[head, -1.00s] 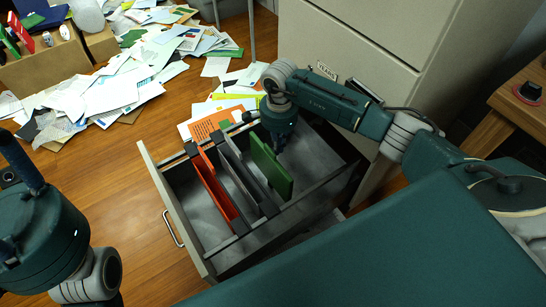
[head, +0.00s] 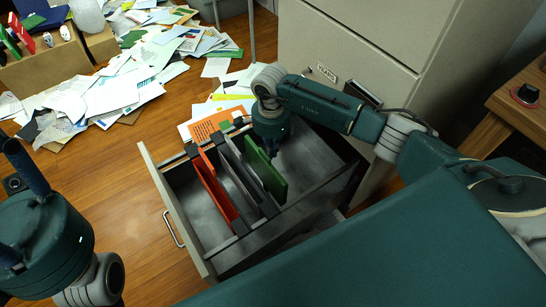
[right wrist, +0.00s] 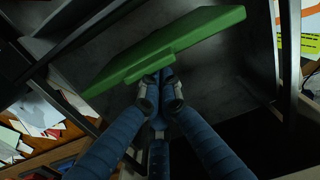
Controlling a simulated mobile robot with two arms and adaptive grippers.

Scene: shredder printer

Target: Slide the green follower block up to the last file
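The green follower block (head: 266,174) stands upright across the open drawer (head: 162,190), to the right of the hanging files. The last file, a dark grey one (head: 239,170), stands just left of it with a narrow gap that is partly hidden. An orange file (head: 212,187) is further left. My right gripper (head: 274,154) reaches down into the drawer on the right side of the green block. In the right wrist view its fingertips (right wrist: 160,82) are together at the block's green tab (right wrist: 150,66). My left gripper (head: 22,165) shows only in part at the left edge.
The drawer's side rails border the files, and its floor right of the block is bare. The grey cabinet (head: 390,45) rises behind the drawer. Loose papers (head: 115,90) cover the floor at upper left. A wooden desk (head: 510,105) stands at right.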

